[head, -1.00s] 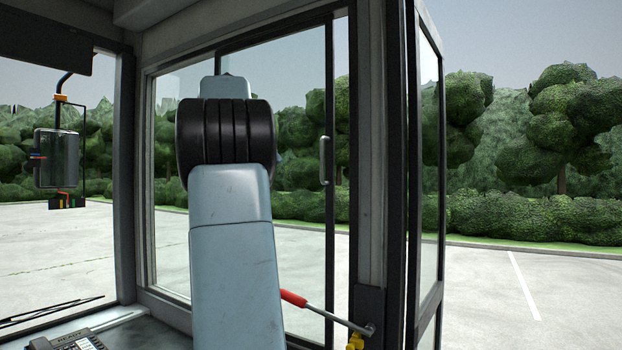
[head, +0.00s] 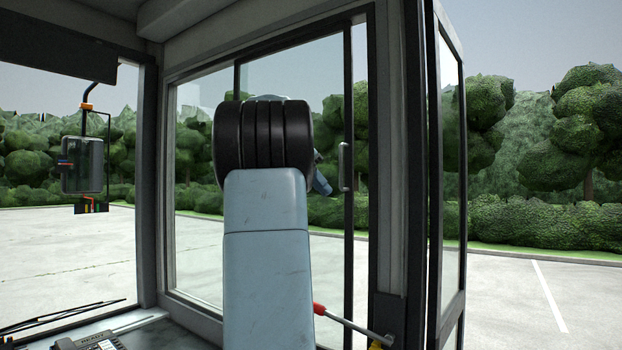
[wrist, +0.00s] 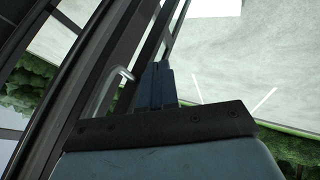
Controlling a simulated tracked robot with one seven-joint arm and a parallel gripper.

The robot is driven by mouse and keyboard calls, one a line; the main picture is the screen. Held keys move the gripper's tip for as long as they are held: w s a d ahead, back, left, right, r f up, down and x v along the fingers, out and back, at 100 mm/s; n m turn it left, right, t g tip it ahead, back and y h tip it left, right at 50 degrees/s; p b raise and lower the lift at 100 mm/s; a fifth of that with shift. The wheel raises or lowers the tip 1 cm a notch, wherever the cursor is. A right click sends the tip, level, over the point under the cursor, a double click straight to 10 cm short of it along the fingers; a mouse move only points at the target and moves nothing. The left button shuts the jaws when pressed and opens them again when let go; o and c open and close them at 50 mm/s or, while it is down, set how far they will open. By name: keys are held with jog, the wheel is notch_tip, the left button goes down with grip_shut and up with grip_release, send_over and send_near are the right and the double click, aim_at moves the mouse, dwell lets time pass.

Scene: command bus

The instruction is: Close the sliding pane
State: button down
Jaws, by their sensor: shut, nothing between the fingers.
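The sliding pane (head: 214,100) is a glass side window in a dark frame. Its light vertical handle (head: 344,166) sits on the pane's right upright. A narrow strip shows between that upright and the post to its right. In the wrist view the handle (wrist: 106,92) is a pale bar just left of my fingers. My gripper (wrist: 164,66) is shut and empty, its dark fingers beside the handle and apart from it in the picture; whether they touch it I cannot tell. In the head view my arm hides most of the gripper and part of the pane.
A red-handled lever (head: 347,323) sticks out low beside the post, partly behind my arm. A dashboard with a keypad (head: 92,341) is at lower left. A mirror (head: 82,165) hangs outside the left window. An outer glass panel (head: 449,170) stands at right.

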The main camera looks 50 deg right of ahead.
aim_at(350, 183)
jog(key=shift+s+r, duration=0.2)
jog(key=shift+s, duration=0.6)
jog(key=shift+s+r, duration=0.2)
jog(key=shift+s, duration=0.55)
jog(key=shift+s+d, duration=0.15)
jog(key=shift+s, duration=1.25)
jog(key=shift+s+d, duration=0.1)
jog(key=shift+s, duration=1.25)
jog(key=w, duration=0.2)
jog(key=w+f, duration=0.1)
jog(key=w, duration=0.1)
jog(key=shift+w+a, duration=0.2)
jog(key=shift+w, duration=0.05)
jog(key=v, duration=1)
jog(key=shift+s, duration=0.1)
